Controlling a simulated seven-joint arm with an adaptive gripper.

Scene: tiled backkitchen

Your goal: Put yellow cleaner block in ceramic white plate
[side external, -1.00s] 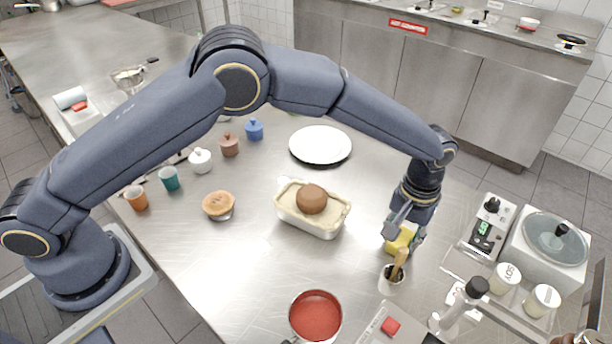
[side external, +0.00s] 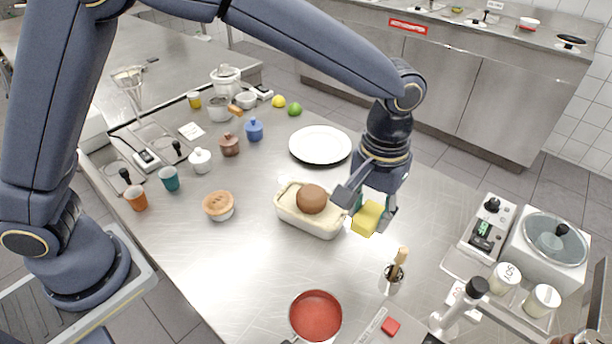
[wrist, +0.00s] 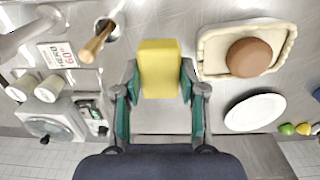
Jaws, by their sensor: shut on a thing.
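The yellow cleaner block (side external: 367,218) is held between the fingers of my gripper (side external: 366,205), up off the table, just right of the loaf dish. In the wrist view the yellow block (wrist: 159,68) sits between the two green-padded fingertips of my gripper (wrist: 159,88). The ceramic white plate (side external: 320,145) lies flat on the steel table behind the loaf dish, and no object lies on it. The plate also shows in the wrist view (wrist: 256,112), right of my gripper.
A holder with a wooden-handled tool (side external: 395,272) stands right of the block. A red pot (side external: 315,315) is at the front. Table around the plate is clear.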

